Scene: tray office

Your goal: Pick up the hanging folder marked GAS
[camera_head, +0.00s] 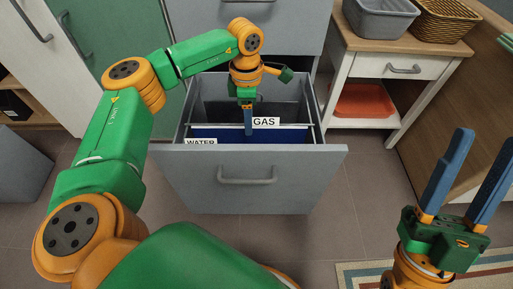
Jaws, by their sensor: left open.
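The hanging folder marked GAS (266,121) hangs in the open grey drawer (250,159), its white tab upright and facing me. My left gripper (248,131) points down into the drawer, just left of the GAS tab. Its blue fingers overlap edge-on, and it is open. Whether the fingers straddle the folder's top edge cannot be told. A second folder marked WATER (200,141) hangs nearer the drawer front, at the left. My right gripper (486,141) is open and empty at the right, away from the drawer.
The drawer has a grey handle (247,181) and side walls close around my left gripper. A white side cabinet (356,66) stands at the right, with a grey basket (381,19), a wicker basket (440,22) and an orange tray (362,102).

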